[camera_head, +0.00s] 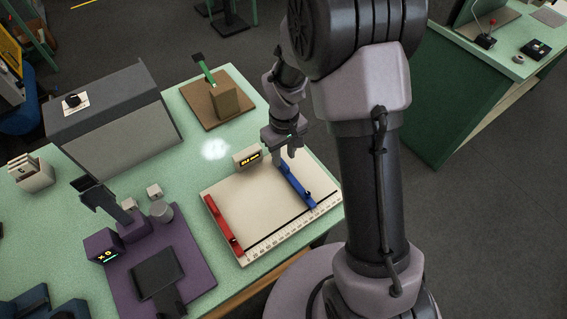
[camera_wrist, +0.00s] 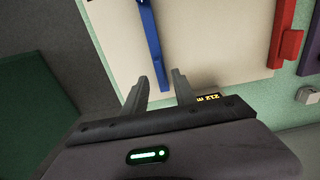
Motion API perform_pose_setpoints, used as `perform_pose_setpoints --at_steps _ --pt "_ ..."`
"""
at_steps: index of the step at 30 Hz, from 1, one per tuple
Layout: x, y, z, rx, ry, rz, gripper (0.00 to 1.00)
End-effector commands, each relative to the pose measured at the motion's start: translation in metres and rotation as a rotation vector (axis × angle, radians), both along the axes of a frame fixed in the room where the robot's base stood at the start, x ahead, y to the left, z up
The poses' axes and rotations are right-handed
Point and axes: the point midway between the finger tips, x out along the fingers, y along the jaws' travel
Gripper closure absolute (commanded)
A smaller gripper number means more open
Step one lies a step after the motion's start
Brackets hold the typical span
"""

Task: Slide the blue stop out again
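The blue stop (camera_head: 297,186) is a long bar lying across the cream board (camera_head: 265,190), on its right part. It also shows in the wrist view (camera_wrist: 150,42), running from the top edge down to between my fingers. My gripper (camera_head: 288,156) is at the blue stop's far end. In the wrist view my gripper (camera_wrist: 160,78) has its fingers apart, one on each side of the bar's end. A gap shows on both sides, and I cannot tell the height of the fingers over the board.
A red bar (camera_head: 223,225) lies at the board's left edge, by a printed scale (camera_head: 290,233). A small amber display (camera_head: 247,157) stands at the board's far edge, close to my gripper. A brown block on a base (camera_head: 221,100) stands behind. A purple station (camera_head: 160,265) is left.

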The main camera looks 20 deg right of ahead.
Motion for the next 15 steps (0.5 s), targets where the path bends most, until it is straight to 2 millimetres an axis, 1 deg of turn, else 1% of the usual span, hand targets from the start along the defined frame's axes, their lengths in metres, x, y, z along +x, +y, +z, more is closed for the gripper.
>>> perform_pose_setpoints --at_steps 1,3,6,9,15 --pt "-0.001 0.000 -0.013 0.000 0.003 0.000 0.67" --pt "0.000 0.000 -0.023 0.000 0.001 -0.001 0.67" --pt "0.000 0.000 -0.033 0.000 0.000 -0.001 0.67" --pt "0.000 0.000 -0.037 0.000 -0.001 -0.001 0.67" --pt "0.000 0.000 -0.037 0.000 -0.001 -0.001 0.67"
